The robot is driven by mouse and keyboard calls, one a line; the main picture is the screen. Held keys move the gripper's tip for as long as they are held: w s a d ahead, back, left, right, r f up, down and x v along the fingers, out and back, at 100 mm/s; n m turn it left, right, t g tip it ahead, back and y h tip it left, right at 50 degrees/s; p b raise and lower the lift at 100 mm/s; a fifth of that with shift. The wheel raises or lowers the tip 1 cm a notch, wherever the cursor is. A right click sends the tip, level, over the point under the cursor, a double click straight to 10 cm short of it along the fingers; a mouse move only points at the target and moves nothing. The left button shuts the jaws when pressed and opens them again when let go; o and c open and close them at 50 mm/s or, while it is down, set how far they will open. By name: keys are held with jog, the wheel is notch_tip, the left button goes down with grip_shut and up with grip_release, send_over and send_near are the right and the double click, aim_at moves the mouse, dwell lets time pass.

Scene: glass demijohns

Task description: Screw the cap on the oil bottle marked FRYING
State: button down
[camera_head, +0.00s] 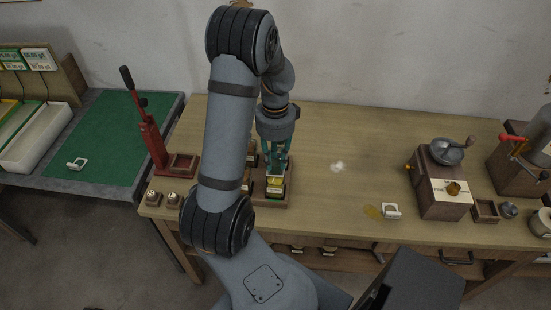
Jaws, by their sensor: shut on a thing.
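My gripper (275,168) points down over a small bottle with a yellow-green label (275,186). The bottle stands upright in a wooden rack (272,205) at the left part of the table. The fingers are closed at the bottle's top, apparently on its cap, which they hide. I cannot read the label at this size, so I cannot tell whether it says FRYING. Other bottles (246,184) in the rack are mostly hidden behind my arm.
A red lever press (153,145) and two small knobbed pieces (174,199) are left of the rack. A grinder (440,185) stands right. A white clip-like piece (391,211) lies by a yellowish stain (373,212). The table's middle is mostly clear.

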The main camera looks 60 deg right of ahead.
jog(key=c, duration=1.4)
grip_release()
jog(key=shift+r, duration=0.1)
jog(key=shift+r+p, duration=2.25)
jog(key=shift+r, duration=0.7)
notch_tip(320, 180, up, 12)
jog(key=shift+f, duration=0.15)
